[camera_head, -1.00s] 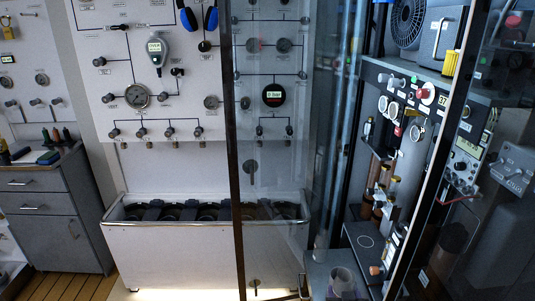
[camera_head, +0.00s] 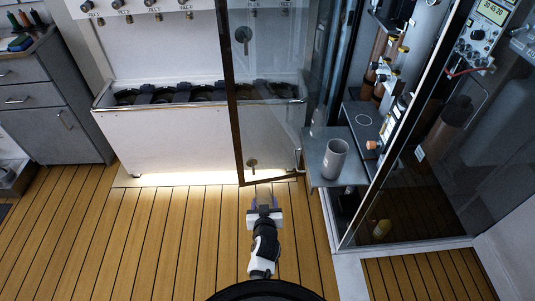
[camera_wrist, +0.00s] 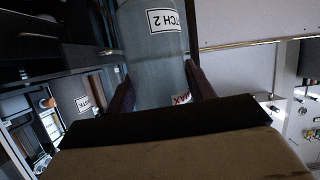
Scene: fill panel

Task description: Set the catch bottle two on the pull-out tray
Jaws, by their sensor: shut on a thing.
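The catch bottle two (camera_wrist: 150,60) is a translucent grey cylinder with a white label, partly cut off, reading "TCH 2", and a red "MAX" mark. It sits between the two dark fingers of my gripper (camera_wrist: 158,72), which is shut on it. In the head view my gripper (camera_head: 264,203) is low over the wooden floor, near the bottom of the glass door, and the bottle is hard to make out there. The pull-out tray (camera_head: 348,179) is a grey shelf at the cabinet front, up and right of my gripper. A grey open cup (camera_head: 334,160) stands on it.
The framed glass door (camera_head: 233,120) stands open just beyond my gripper, left of the tray. A white trough (camera_head: 165,140) with dark fittings is behind it. The cabinet's right glass side (camera_head: 425,130) bounds the tray area. Wooden floor (camera_head: 180,230) is clear at left.

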